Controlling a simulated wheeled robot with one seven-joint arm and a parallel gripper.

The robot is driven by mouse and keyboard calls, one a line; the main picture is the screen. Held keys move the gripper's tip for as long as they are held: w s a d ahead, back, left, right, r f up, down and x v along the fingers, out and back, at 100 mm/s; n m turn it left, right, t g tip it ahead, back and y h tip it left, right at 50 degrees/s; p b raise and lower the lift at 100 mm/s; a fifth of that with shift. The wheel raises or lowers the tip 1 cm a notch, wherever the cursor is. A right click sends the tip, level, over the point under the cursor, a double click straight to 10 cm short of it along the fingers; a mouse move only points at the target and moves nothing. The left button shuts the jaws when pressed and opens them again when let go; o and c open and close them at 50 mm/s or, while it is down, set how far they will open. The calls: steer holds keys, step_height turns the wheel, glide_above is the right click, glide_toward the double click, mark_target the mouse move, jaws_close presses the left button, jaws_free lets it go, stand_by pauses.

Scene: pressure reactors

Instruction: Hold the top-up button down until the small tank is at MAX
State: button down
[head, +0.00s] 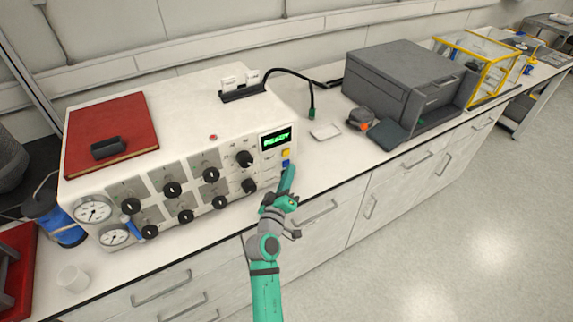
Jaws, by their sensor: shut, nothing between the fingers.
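A white reactor unit (222,125) stands on the bench, with a lit green display (276,139) reading READY. Below the display, at the right end of its front panel, are a yellow button (285,153) and a blue button (286,163). I cannot read which is the top-up button. My gripper (290,171) is shut and empty, with its tip just below the blue button; I cannot tell whether it touches. A small tank with blue liquid (62,234) is at the unit's left end. Its level and MAX mark are too small to read.
Knobs (172,189) and two gauges (92,209) line the unit's front. A red book (112,128) lies on top. A grey printer-like box (402,85) stands to the right. The floor (460,230) is clear.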

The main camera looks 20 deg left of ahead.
steer(key=shift+s+d, duration=0.2)
steer(key=shift+d, duration=0.15)
steer(key=shift+s+d, duration=0.8)
steer(key=shift+d, duration=0.2)
steer(key=shift+s+d, duration=0.75)
steer(key=shift+d, duration=0.2)
stand_by(1.1)
steer(key=shift+s+d, duration=1.2)
steer(key=shift+d, duration=0.3)
steer(key=shift+w+a, duration=0.1)
steer(key=shift+w+a, duration=0.9)
steer(key=shift+a, duration=0.2)
steer(key=shift+w+a, duration=0.85)
steer(key=shift+a, duration=0.3)
steer(key=shift+w+a, duration=0.9)
steer(key=shift+a, duration=0.2)
steer(key=shift+w+a, duration=0.1)
steer(key=shift+a, duration=0.05)
steer(key=shift+w+a, duration=0.15)
steer(key=shift+a, duration=0.05)
